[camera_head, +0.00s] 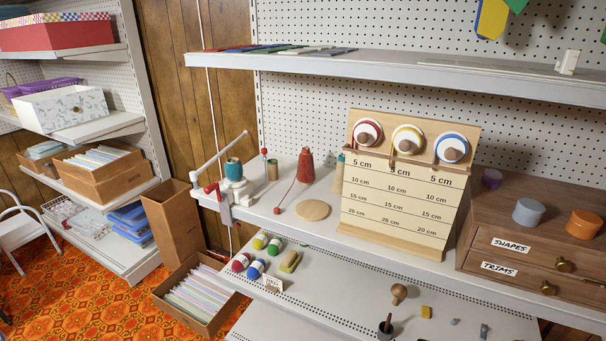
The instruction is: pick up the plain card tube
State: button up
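A small brown tube (273,170), which looks like the plain card tube, stands upright on the grey middle shelf (262,215). It is between a thin red-topped post (265,160) on its left and a red thread cone (306,166) on its right. A white winder (236,192) with a teal cone (234,169) on it is fixed at the shelf's front edge, left of the tube. The tube is small in this view, so its surface detail is hard to tell. My gripper is not in view.
A flat wooden disc (312,210) lies in front of the red cone. A wooden measuring board (397,215) with three ribbon reels stands to the right, beside a drawer cabinet (520,240). An upper shelf (420,72) overhangs. Open boxes (172,222) stand at lower left.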

aim_at(234, 172)
jog(key=j+z, duration=0.1)
jog(key=j, duration=0.65)
jog(key=j+z, duration=0.1)
jog(key=j, duration=0.7)
jog(key=k+j+z, duration=0.1)
jog(key=j, duration=0.65)
jog(key=k+j+z, duration=0.1)
jog(key=j, duration=0.65)
